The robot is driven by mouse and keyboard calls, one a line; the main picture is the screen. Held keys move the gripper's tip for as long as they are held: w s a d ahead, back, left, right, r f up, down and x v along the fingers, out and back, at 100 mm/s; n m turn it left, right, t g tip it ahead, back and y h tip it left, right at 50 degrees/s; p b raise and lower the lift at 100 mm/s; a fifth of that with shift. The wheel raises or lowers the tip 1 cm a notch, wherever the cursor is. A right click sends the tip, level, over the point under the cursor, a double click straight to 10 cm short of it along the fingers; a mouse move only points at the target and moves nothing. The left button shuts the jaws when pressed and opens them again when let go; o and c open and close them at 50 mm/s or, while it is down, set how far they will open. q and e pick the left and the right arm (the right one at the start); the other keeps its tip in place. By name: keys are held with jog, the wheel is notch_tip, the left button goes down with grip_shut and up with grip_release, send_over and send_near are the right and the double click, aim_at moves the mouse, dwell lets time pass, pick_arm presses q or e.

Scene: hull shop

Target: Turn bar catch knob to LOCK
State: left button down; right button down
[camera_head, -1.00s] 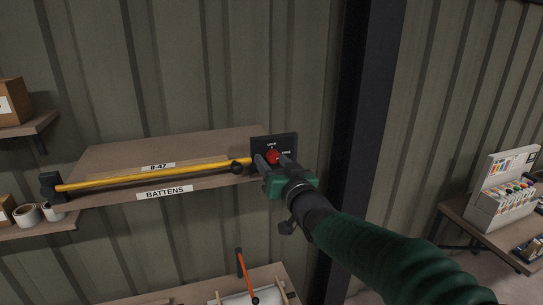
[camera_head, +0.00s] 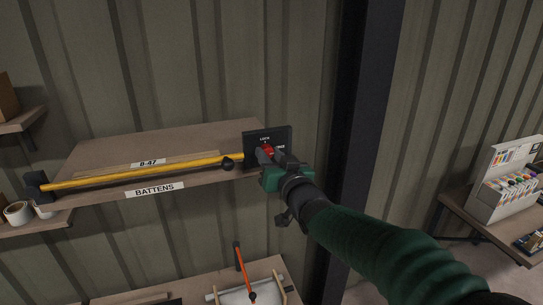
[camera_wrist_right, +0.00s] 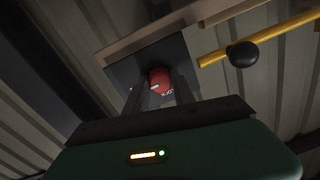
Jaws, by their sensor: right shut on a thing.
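The red bar catch knob (camera_head: 268,149) sits on a black plate (camera_head: 252,137) at the right end of the battens shelf. My right gripper (camera_head: 270,155) is shut on the knob, with a finger on either side. In the right wrist view the knob (camera_wrist_right: 160,81) shows at the fingertips, with a small white mark at its left side. A yellow bar (camera_head: 140,174) runs along the shelf front to the plate and has a black ball (camera_head: 228,164). My left gripper is out of view.
The shelf (camera_head: 165,146) carries a BATTENS label and a B-47 tag. A dark post (camera_head: 360,120) stands right of the plate. A lower bench (camera_head: 265,268) holds an orange-handled tool (camera_head: 245,272). A side table with a marker box (camera_head: 505,185) is at right.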

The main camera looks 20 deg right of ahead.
jog(key=shift+f, duration=0.1)
jog(key=n+b, duration=0.8)
jog(key=shift+f+n+b, duration=0.2)
jog(key=shift+n+b, duration=0.1)
jog(key=shift+b, duration=0.05)
jog(key=shift+n+g+h+b, duration=0.4)
jog(key=shift+n+b, duration=1.25)
jog(key=shift+n, duration=2.75)
jog(key=c, duration=1.2)
grip_release()
jog(key=shift+o, duration=0.7)
jog(key=shift+a+r, duration=0.1)
jog(key=shift+r, duration=0.05)
